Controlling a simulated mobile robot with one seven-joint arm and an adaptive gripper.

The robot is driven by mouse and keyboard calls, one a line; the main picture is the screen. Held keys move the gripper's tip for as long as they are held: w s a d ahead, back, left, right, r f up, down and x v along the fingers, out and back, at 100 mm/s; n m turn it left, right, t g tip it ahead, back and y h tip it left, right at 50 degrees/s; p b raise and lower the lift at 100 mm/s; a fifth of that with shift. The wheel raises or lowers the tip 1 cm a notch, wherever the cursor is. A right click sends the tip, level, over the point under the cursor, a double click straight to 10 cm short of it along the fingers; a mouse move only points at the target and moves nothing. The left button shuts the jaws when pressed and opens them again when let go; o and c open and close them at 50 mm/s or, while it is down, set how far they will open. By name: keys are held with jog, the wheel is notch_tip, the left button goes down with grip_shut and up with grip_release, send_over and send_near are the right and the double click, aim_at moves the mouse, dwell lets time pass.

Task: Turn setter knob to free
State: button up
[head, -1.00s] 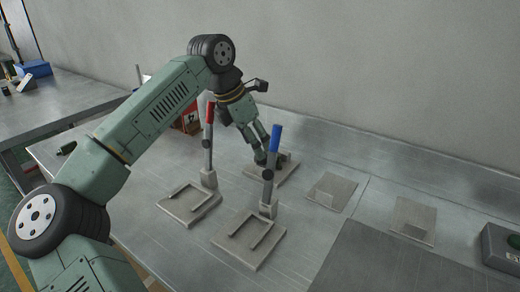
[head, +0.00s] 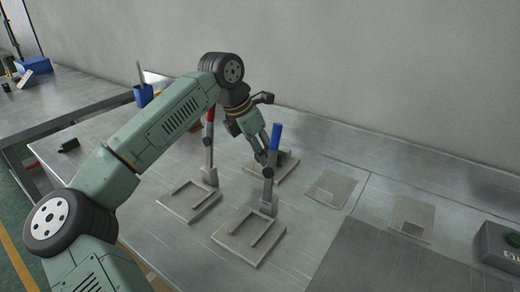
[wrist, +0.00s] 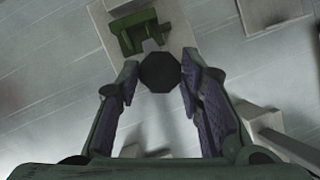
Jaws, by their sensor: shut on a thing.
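The setter knob (wrist: 160,72) is a dark, many-sided piece in the wrist view, with a short grey tip towards a green bracket (wrist: 138,32). Both are over a pale base plate (wrist: 178,35), which also shows in the head view (head: 284,171). My gripper (wrist: 159,76) is shut on the knob, one finger on each side of it. I cannot read any setting marks.
Flat pale plates (head: 330,188) lie to the right.

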jog(key=c, duration=0.6)
jog(key=shift+o, duration=0.2)
jog(key=shift+f+b, duration=0.1)
jog(key=shift+b, duration=0.3)
jog(key=n+y+b, duration=0.1)
jog(key=n+b, duration=0.2)
jog(key=shift+s+f+t, duration=0.1)
jog(key=shift+f+t, duration=0.05)
jog(key=shift+t, duration=0.25)
jog(key=n+b, duration=0.1)
jog(key=n, duration=0.1)
jog(key=n+y+b, duration=0.1)
jog(key=b, duration=0.1)
jog(key=n+t+b, duration=0.1)
jog(key=n+b, duration=0.1)
jog(key=shift+s+d+n+y, duration=0.1)
jog(key=shift+d+n+y, duration=0.2)
jog(key=shift+y, duration=0.1)
jog(key=n+y+b, duration=0.1)
jog(key=n+b, duration=0.1)
jog(key=n, duration=0.2)
jog(key=shift+d+y, duration=0.1)
jog(key=shift+y, duration=0.3)
jog(key=n, duration=0.1)
jog(key=n+y, duration=0.1)
jog(key=n, duration=0.3)
jog(key=shift+d+r+g+y, duration=0.15)
jog(key=shift+r+g+y, duration=0.15)
jog(key=shift+g, duration=0.1)
jog(key=shift+n, duration=0.3)
